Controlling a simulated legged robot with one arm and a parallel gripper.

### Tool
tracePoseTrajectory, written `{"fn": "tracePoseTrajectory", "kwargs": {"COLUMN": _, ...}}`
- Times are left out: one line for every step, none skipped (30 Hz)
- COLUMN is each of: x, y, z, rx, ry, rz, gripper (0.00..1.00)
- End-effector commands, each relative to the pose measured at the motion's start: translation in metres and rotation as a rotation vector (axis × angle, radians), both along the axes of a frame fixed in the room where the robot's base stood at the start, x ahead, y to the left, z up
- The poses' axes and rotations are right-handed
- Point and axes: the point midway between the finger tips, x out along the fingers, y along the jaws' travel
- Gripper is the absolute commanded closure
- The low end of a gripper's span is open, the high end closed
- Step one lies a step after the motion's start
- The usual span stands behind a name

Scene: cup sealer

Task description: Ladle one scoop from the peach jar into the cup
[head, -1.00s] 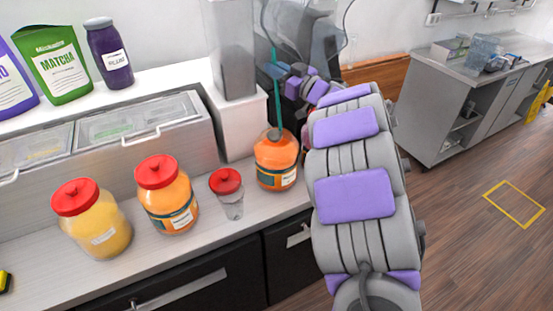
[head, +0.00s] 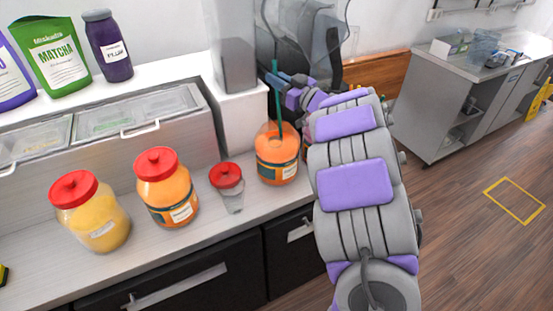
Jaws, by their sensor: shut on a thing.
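The open jar (head: 277,167) with orange contents, the peach jar as far as I can tell, stands lidless at the right of the counter. A teal ladle (head: 277,95) stands nearly upright with its lower end inside the jar; its bowl is hard to make out. My gripper (head: 278,82), small and partly hidden by my arm, is shut on the upper handle above the jar. The clear cup (head: 233,201) stands left of the jar. A red lid (head: 226,174) shows at the cup's top; I cannot tell whether it is on or behind it.
Two red-lidded jars, one orange (head: 166,190) and one yellow (head: 90,212), stand further left. A white-and-grey machine (head: 240,110) rises behind the open jar. Lidded bins (head: 135,105) line the counter's back. The counter's front strip (head: 150,262) is clear.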

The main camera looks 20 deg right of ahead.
Motion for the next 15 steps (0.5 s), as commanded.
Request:
{"fn": "tracePoseTrajectory", "kwargs": {"x": 0.000, "y": -0.001, "z": -0.004, "rx": 0.002, "ry": 0.001, "rz": -0.001, "gripper": 1.00}}
{"fn": "tracePoseTrajectory", "kwargs": {"x": 0.000, "y": -0.001, "z": -0.006, "rx": 0.002, "ry": 0.001, "rz": -0.001, "gripper": 1.00}}
{"fn": "tracePoseTrajectory", "kwargs": {"x": 0.000, "y": -0.001, "z": -0.009, "rx": 0.002, "ry": 0.001, "rz": -0.001, "gripper": 1.00}}
{"fn": "tracePoseTrajectory", "kwargs": {"x": 0.000, "y": -0.001, "z": -0.011, "rx": 0.002, "ry": 0.001, "rz": -0.001, "gripper": 1.00}}
{"fn": "tracePoseTrajectory", "kwargs": {"x": 0.000, "y": -0.001, "z": -0.012, "rx": 0.002, "ry": 0.001, "rz": -0.001, "gripper": 1.00}}
{"fn": "tracePoseTrajectory", "kwargs": {"x": 0.000, "y": -0.001, "z": -0.015, "rx": 0.002, "ry": 0.001, "rz": -0.001, "gripper": 1.00}}
{"fn": "tracePoseTrajectory", "kwargs": {"x": 0.000, "y": -0.001, "z": -0.017, "rx": 0.001, "ry": 0.000, "rz": -0.001, "gripper": 1.00}}
{"fn": "tracePoseTrajectory", "kwargs": {"x": 0.000, "y": -0.001, "z": -0.019, "rx": 0.001, "ry": 0.000, "rz": -0.001, "gripper": 1.00}}
{"fn": "tracePoseTrajectory", "kwargs": {"x": 0.000, "y": -0.001, "z": -0.021, "rx": 0.002, "ry": 0.001, "rz": -0.001, "gripper": 1.00}}
{"fn": "tracePoseTrajectory", "kwargs": {"x": 0.000, "y": -0.001, "z": -0.023, "rx": 0.002, "ry": 0.001, "rz": -0.001, "gripper": 1.00}}
{"fn": "tracePoseTrajectory", "kwargs": {"x": 0.000, "y": -0.001, "z": -0.025, "rx": 0.002, "ry": 0.001, "rz": -0.001, "gripper": 1.00}}
{"fn": "tracePoseTrajectory", "kwargs": {"x": 0.000, "y": -0.001, "z": -0.026, "rx": 0.002, "ry": 0.001, "rz": -0.001, "gripper": 1.00}}
{"fn": "tracePoseTrajectory", "kwargs": {"x": 0.000, "y": -0.001, "z": -0.027, "rx": 0.002, "ry": 0.000, "rz": -0.001, "gripper": 1.00}}
{"fn": "tracePoseTrajectory", "kwargs": {"x": 0.000, "y": -0.001, "z": -0.028, "rx": 0.002, "ry": 0.000, "rz": -0.001, "gripper": 1.00}}
{"fn": "tracePoseTrajectory", "kwargs": {"x": 0.000, "y": -0.001, "z": -0.029, "rx": 0.001, "ry": -0.001, "rz": -0.001, "gripper": 1.00}}
